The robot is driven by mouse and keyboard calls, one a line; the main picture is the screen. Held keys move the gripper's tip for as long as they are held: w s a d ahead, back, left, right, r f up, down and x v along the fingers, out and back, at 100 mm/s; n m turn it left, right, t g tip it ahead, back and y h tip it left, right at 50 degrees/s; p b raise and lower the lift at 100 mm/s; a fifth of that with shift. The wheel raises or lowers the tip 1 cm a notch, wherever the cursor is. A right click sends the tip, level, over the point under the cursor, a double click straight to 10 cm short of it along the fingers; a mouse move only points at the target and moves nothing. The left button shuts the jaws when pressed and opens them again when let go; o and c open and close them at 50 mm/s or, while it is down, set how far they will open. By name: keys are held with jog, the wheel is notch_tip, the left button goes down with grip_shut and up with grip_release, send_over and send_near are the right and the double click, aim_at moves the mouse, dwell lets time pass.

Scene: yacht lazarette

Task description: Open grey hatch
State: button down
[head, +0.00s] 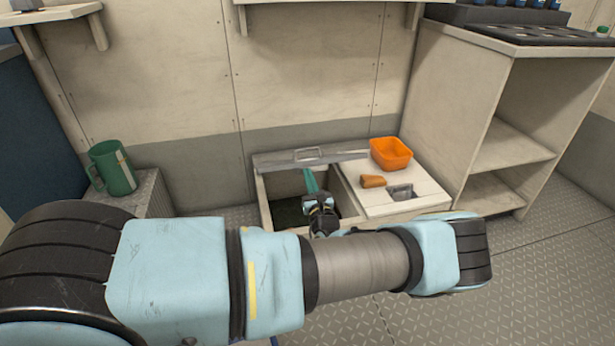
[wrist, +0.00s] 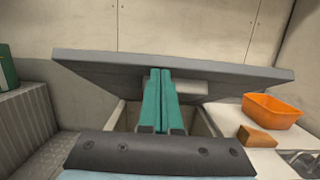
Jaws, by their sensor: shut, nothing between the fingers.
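The grey hatch (head: 268,160) is a flat slab raised at the back of a low pale locker, and the dark opening in front of it is exposed. A pale handle (head: 308,155) shows on it in the head view. In the wrist view the hatch (wrist: 100,68) spans the picture, tilted up. My gripper (head: 309,172) is over the opening, its teal fingers together and empty. In the wrist view the fingertips (wrist: 160,72) overlap the hatch's face; I cannot tell whether they touch it.
An orange bin (head: 391,153) and a brown block (head: 373,181) sit on the pale locker top (head: 428,185) right of the opening. A green mug (head: 113,169) stands on a metal box at left. An open shelf unit (head: 470,110) stands at right. Treaded floor (head: 500,265) is clear at front right.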

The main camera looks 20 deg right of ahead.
jog(key=w+d+r+g+p, duration=0.1)
jog(key=w+r+g+p, duration=0.4)
jog(key=w+r+p, duration=0.9)
jog(key=w+d+r+g+p, duration=0.2)
jog(key=w+r+p, duration=0.5)
jog(key=w, duration=0.5)
jog(key=shift+w+r+g+y+p, duration=0.2)
jog(key=shift+r+g+y+p, duration=0.15)
jog(key=shift+p, duration=0.3)
jog(key=shift+d, duration=0.1)
